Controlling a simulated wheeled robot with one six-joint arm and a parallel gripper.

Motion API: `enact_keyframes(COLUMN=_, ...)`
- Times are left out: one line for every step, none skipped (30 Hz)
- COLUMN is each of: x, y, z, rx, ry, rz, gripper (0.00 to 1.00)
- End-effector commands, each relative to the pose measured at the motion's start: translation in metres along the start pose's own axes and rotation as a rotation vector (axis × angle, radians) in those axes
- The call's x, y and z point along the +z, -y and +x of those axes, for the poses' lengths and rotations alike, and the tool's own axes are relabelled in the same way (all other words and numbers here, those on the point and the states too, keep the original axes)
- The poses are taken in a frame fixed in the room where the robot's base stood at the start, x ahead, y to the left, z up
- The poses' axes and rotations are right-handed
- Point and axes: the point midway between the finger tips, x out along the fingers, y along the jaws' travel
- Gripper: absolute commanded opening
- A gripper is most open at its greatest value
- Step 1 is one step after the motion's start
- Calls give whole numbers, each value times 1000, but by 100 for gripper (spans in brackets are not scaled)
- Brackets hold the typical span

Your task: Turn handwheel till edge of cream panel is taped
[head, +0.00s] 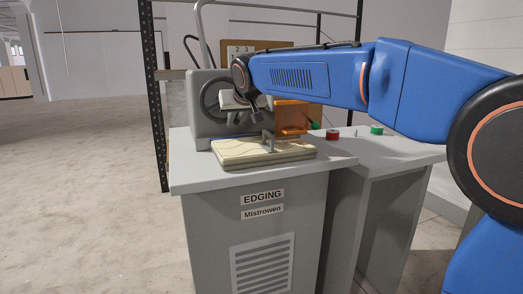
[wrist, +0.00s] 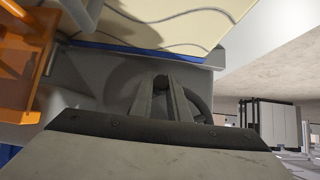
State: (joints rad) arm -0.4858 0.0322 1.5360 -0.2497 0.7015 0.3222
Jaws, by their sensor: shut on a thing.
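The grey edging machine (head: 204,127) stands on the cabinet top, with a round handwheel (head: 205,97) on it. The handwheel also shows behind my fingers in the wrist view (wrist: 203,102). My gripper (head: 254,114) is in front of the machine; in the wrist view its fingers (wrist: 164,84) are close together over the wheel, shut on it. The exact spot of the grip is hidden. The cream panel (head: 270,157) lies flat in front of the machine, with wavy lines on it (wrist: 185,20). A blue strip (wrist: 125,47) runs along its edge in the wrist view.
An orange box-like part (head: 291,117) stands behind the panel. Red (head: 333,135) and green (head: 377,129) spools stand on the right side table. The cabinet (head: 262,235) is labelled EDGING. Open floor (head: 80,200) lies to the left.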

Motion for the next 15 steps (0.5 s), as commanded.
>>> enact_keyframes(x=-1, y=5, z=-2, rx=-4, ry=-6, rz=-2, gripper=0)
enact_keyframes(x=-1, y=7, z=-2, rx=-4, ry=-5, rz=-2, gripper=0)
enact_keyframes(x=0, y=9, z=-1, rx=-4, ry=-5, rz=-1, gripper=0)
enact_keyframes(x=1, y=11, z=-1, rx=-4, ry=-5, rz=-1, gripper=0)
enact_keyframes(x=1, y=12, z=0, rx=-4, ry=-5, rz=0, gripper=0)
enact_keyframes(x=2, y=13, z=0, rx=-3, ry=-5, rz=0, gripper=0)
enact_keyframes(x=2, y=13, z=0, rx=-3, ry=-4, rz=-1, gripper=0)
enact_keyframes(x=2, y=13, z=0, rx=-3, ry=-4, rz=-1, gripper=0)
enact_keyframes(x=2, y=13, z=1, rx=-2, ry=-3, rz=0, gripper=0)
enact_keyframes(x=3, y=12, z=1, rx=-2, ry=-3, rz=0, gripper=0)
enact_keyframes(x=3, y=12, z=1, rx=-2, ry=-3, rz=0, gripper=0)
enact_keyframes(x=3, y=12, z=1, rx=-2, ry=-2, rz=-1, gripper=0)
enact_keyframes(x=3, y=12, z=1, rx=-2, ry=-2, rz=-1, gripper=0)
enact_keyframes(x=3, y=12, z=2, rx=-2, ry=-1, rz=-1, gripper=0)
enact_keyframes(x=4, y=13, z=2, rx=-2, ry=0, rz=-1, gripper=0)
